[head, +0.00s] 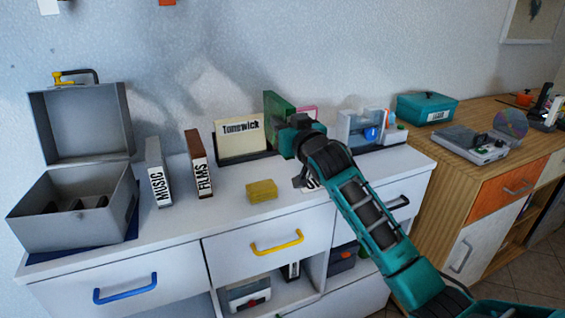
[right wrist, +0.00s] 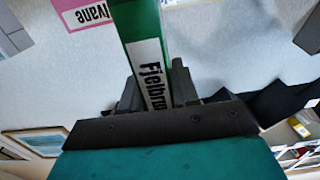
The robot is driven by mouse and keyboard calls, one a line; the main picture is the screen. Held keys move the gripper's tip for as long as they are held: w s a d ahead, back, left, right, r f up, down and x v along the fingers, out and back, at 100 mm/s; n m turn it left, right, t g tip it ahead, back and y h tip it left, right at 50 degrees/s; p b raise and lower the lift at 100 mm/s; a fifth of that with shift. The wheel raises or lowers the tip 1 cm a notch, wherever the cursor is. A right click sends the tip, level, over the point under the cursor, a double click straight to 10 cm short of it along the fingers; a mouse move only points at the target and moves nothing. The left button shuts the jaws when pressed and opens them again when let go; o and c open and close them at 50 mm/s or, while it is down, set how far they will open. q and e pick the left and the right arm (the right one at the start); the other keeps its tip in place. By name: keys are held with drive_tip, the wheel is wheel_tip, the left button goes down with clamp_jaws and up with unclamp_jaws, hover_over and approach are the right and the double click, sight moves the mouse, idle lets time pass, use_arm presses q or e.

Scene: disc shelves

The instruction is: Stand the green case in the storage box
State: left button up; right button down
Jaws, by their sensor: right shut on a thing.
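The green case (head: 276,108) stands up behind my right arm, beside a beige case labelled "Tomswick" (head: 240,138). My right gripper (head: 290,138) is at its lower part. In the right wrist view, the two dark fingers of the gripper (right wrist: 155,92) close on the green case (right wrist: 140,22), over its white label. I cannot tell whether the case is clear of its dark stand. An open grey metal box (head: 75,228), likely the storage box, sits at the far left with its lid raised; dark items lie inside. My left gripper is not in view.
A pink case (head: 306,112) stands close behind the green one. A yellow block (head: 262,190) lies in front. A teal box (head: 427,107) is at right.

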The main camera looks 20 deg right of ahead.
drive_tip(key=shift+f+b, duration=0.9)
drive_tip(key=shift+f, duration=3.65)
drive_tip(key=c, duration=0.8)
unclamp_jaws()
drive_tip(key=shift+c, duration=0.2)
drive_tip(key=shift+r, duration=0.1)
drive_tip(key=s+p, duration=0.2)
drive_tip(key=s, duration=1)
drive_tip(key=s+a+f+n+g+y, duration=0.1)
drive_tip(key=s+a+f+g, duration=0.2)
drive_tip(key=s+f, duration=0.8)
drive_tip(key=s+a+f+n+g+y, duration=0.1)
drive_tip(key=s+a+f+g, duration=0.3)
drive_tip(key=s+f, duration=0.7)
drive_tip(key=shift+a+f, duration=0.25)
drive_tip(key=shift+a, duration=0.95)
drive_tip(key=shift+r, duration=0.1)
